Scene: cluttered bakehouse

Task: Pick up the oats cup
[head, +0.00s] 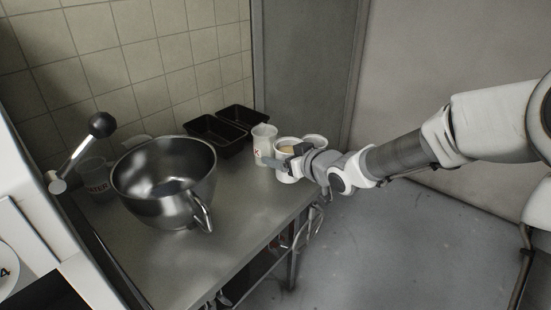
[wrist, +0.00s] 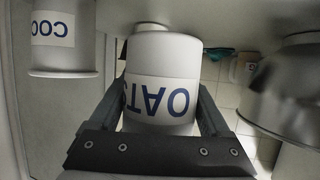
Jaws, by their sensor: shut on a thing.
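The oats cup (wrist: 163,52) is a white cup with a band lettered in dark blue. It fills the middle of the wrist view, its lettering upside down. My gripper (wrist: 163,98) is shut on it, one dark finger along each side. In the head view the oats cup (head: 287,144) is at the right end of the steel counter, with pale contents at its mouth. My gripper (head: 287,163) crosses in front and hides part of its side. I cannot tell whether its base touches the counter.
A white cup (head: 264,136) stands close left of it, and another white cup (head: 316,138) is just right. A cup lettered "CO" (wrist: 62,58) shows in the wrist view. A steel mixing bowl (head: 143,183) stands left; dark loaf tins (head: 214,133) sit behind. Bare counter lies in front.

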